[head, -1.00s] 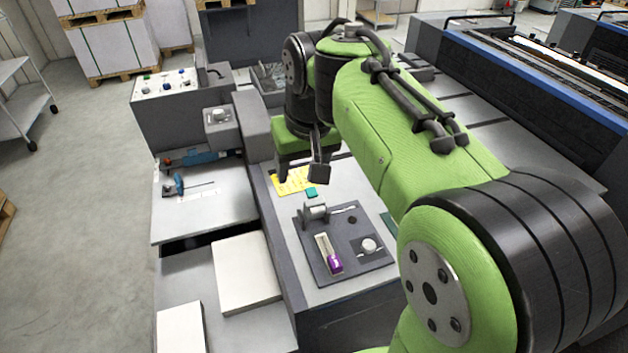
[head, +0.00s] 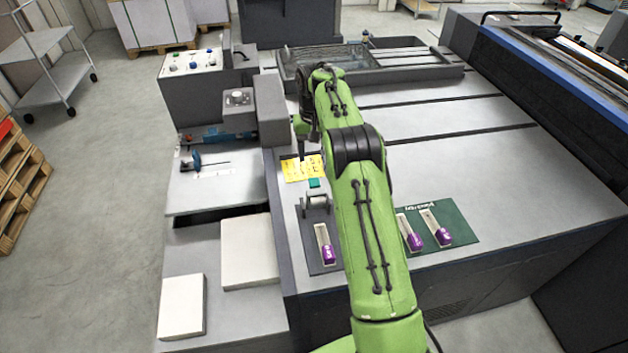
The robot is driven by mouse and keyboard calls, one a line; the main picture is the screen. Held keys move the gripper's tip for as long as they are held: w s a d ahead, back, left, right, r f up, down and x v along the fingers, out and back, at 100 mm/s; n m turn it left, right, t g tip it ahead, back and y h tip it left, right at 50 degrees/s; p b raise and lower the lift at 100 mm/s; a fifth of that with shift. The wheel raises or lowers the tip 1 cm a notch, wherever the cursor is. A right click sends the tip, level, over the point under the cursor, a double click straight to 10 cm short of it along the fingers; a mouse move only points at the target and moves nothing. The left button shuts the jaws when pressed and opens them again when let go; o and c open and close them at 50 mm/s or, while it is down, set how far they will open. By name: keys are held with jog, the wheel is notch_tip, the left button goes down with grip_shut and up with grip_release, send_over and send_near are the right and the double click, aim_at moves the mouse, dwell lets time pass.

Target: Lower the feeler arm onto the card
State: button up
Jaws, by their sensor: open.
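I cannot tell which piece is the task's card. My gripper (head: 303,156) is open, partly hidden, above the sheet's back edge, apart from the block.
A green mat (head: 462,229) with two purple-ended strips (head: 411,232) lies right of my arm. A blue tool with a thin rod (head: 196,161) lies on the left shelf (head: 215,192). White stacks (head: 250,251) stand in front. The machine top is clear at right.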

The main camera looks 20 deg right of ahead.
aim_at(314, 180)
notch_tip(314, 180, down, 10)
jog(key=shift+f+b, duration=0.1)
jog(key=shift+b, duration=0.75)
grip_shut()
